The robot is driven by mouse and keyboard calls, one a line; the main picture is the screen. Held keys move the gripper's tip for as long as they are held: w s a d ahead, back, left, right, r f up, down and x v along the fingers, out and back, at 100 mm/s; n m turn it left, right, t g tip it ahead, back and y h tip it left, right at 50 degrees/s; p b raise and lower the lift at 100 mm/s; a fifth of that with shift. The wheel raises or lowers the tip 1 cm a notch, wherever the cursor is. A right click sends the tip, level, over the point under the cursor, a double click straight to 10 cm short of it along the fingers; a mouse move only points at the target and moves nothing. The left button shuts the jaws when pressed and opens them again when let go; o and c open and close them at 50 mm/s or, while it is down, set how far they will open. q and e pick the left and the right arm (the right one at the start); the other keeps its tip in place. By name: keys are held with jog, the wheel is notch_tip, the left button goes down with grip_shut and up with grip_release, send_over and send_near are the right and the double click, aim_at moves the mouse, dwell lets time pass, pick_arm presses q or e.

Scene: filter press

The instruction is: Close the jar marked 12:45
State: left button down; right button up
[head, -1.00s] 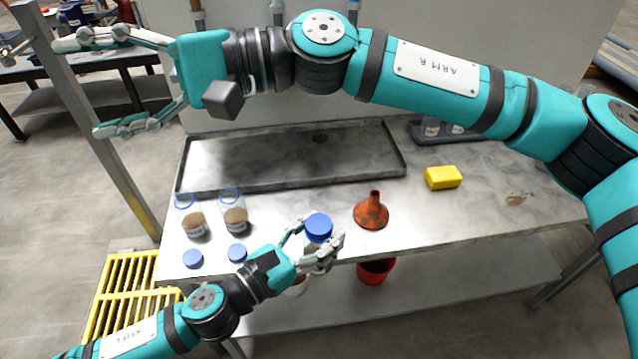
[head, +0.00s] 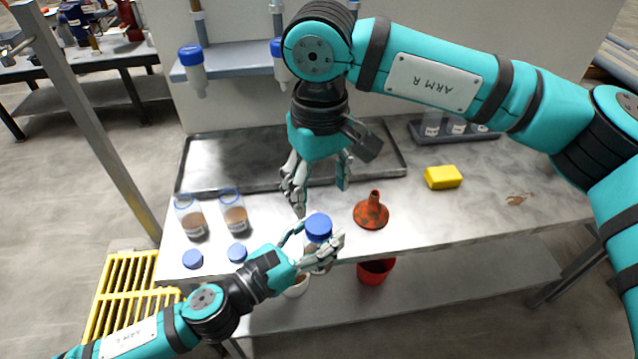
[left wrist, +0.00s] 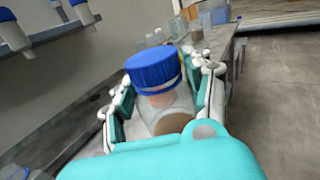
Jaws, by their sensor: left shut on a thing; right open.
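My left gripper (head: 320,240) is shut on a clear jar (left wrist: 172,110) with brownish contents, at the bench's front edge. A blue cap (head: 318,226) sits on top of this jar; it also shows in the left wrist view (left wrist: 154,70). I cannot tell how tight it is, and no 12:45 mark is readable. My right gripper (head: 320,190) is open and empty, fingers pointing down, above and just behind the held jar. Two uncapped jars (head: 190,216) (head: 235,213) with brown contents stand at the bench's left, their labels unreadable. Two blue caps (head: 193,259) (head: 237,253) lie before them.
An orange funnel (head: 371,212) stands just right of the held jar. A yellow block (head: 443,177) lies farther right. A shallow metal tray (head: 215,180) fills the bench's back. Blue-capped bottles (head: 192,68) hang at the shelf behind. A red bucket (head: 374,272) is below.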

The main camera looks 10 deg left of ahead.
aim_at(319, 223)
jog(key=shift+f, duration=4.05)
jog(key=c, duration=1.3)
jog(key=shift+o, duration=0.2)
jog(key=m, duration=0.3)
jog(key=o, duration=1.3)
